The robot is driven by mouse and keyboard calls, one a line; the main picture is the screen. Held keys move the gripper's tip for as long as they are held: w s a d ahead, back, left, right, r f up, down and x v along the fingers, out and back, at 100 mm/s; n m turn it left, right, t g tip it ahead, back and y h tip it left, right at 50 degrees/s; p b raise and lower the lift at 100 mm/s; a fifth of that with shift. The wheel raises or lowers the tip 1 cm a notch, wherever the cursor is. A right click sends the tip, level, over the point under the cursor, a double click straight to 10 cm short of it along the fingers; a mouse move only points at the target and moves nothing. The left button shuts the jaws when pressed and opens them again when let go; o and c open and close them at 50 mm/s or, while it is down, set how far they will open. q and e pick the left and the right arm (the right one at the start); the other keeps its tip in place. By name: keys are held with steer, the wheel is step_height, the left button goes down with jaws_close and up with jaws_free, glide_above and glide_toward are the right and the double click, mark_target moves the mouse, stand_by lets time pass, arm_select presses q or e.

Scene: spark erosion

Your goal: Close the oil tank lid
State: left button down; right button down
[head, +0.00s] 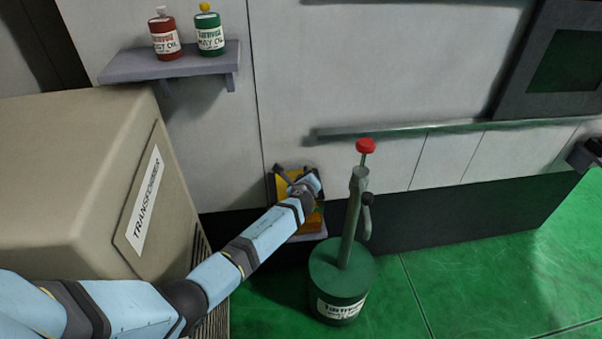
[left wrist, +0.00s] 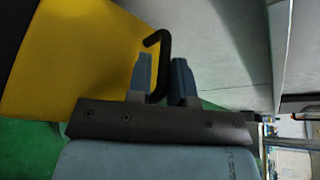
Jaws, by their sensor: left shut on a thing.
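The oil tank lid appears to be the yellow panel (head: 283,184) low on the grey wall, in the middle of the head view. My left gripper (head: 304,184) is at it, and the arm hides part of it. In the left wrist view the yellow lid (left wrist: 70,55) fills the upper left. A black bent handle (left wrist: 160,45) stands out from its edge. My left gripper (left wrist: 163,78) is shut on this handle, which passes between its two fingers. The tank's inside is not visible.
A green canister (head: 325,275) with an upright pump and red knob (head: 365,146) stands right of my left arm. The beige transformer (head: 70,165) is at left. A shelf (head: 170,64) holds red (head: 164,36) and green oil bottles (head: 209,34). Green floor (head: 480,285) is clear at right.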

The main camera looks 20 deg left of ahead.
arm_select(q)
steer(key=shift+w+d+m, duration=0.3)
steer(key=shift+d, duration=0.25)
steer(key=shift+d+f, duration=0.1)
steer(key=c, duration=1.2)
jaws_free()
steer(key=shift+d, duration=0.1)
steer(key=shift+o, duration=0.2)
steer(key=shift+f, duration=0.2)
steer(key=shift+s+f, duration=0.1)
steer(key=shift+f, duration=0.05)
steer(key=p+v, duration=0.1)
steer(key=v, duration=1.2)
steer(key=shift+s+r+p, duration=0.25)
steer(key=shift+r+p, duration=0.05)
